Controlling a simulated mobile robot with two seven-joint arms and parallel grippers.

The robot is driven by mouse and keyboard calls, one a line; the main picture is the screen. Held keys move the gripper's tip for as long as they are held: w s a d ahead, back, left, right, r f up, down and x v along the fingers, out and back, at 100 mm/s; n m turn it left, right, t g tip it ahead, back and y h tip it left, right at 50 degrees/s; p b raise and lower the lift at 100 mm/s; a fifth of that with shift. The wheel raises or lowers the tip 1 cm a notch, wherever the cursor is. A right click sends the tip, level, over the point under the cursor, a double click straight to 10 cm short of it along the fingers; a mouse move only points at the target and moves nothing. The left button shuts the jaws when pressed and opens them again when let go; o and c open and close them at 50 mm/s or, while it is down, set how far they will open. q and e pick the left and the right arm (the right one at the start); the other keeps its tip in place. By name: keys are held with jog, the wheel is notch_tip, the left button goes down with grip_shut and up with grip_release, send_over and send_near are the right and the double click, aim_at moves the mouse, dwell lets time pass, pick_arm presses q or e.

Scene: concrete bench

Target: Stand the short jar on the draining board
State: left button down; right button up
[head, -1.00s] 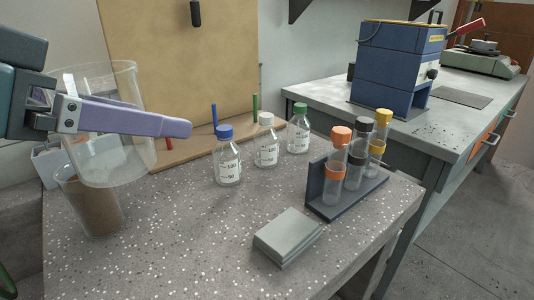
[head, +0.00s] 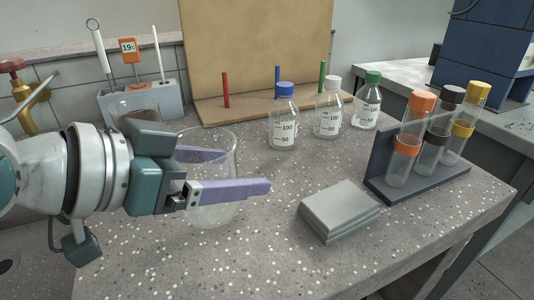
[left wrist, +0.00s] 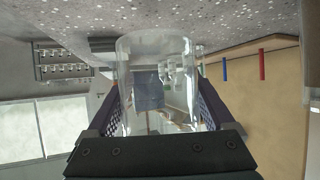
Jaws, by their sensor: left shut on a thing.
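My left gripper (head: 228,172) is shut on a clear, empty glass jar (head: 222,150), with one purple finger on its near side and one behind it. The jar is upright over the left part of the bench. I cannot tell whether its base touches the bench. The left wrist view shows the jar (left wrist: 160,60) between both fingers. The wooden draining board (head: 243,106), with red, blue and green pegs, lies at the back, beyond the jar and apart from it. A second glass jar (head: 133,104) with brownish contents stands behind my gripper, partly hidden. My right gripper is out of view.
Bottles with blue (head: 284,120), white (head: 328,110) and green (head: 367,102) caps stand before the board's right part. A grey block (head: 340,208) and a tube rack (head: 425,185) are to the right. A grey caddy (head: 172,98) stands at back left. Bench between jar and bottles is clear.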

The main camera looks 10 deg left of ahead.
pick_arm(q)
notch_tip(320, 180, down, 4)
jog(key=shift+r+b, duration=0.1)
jog(key=shift+b, duration=0.75)
jog(key=shift+f, duration=0.25)
jog(key=shift+r, duration=0.1)
jog(key=shift+f, duration=0.2)
grip_release()
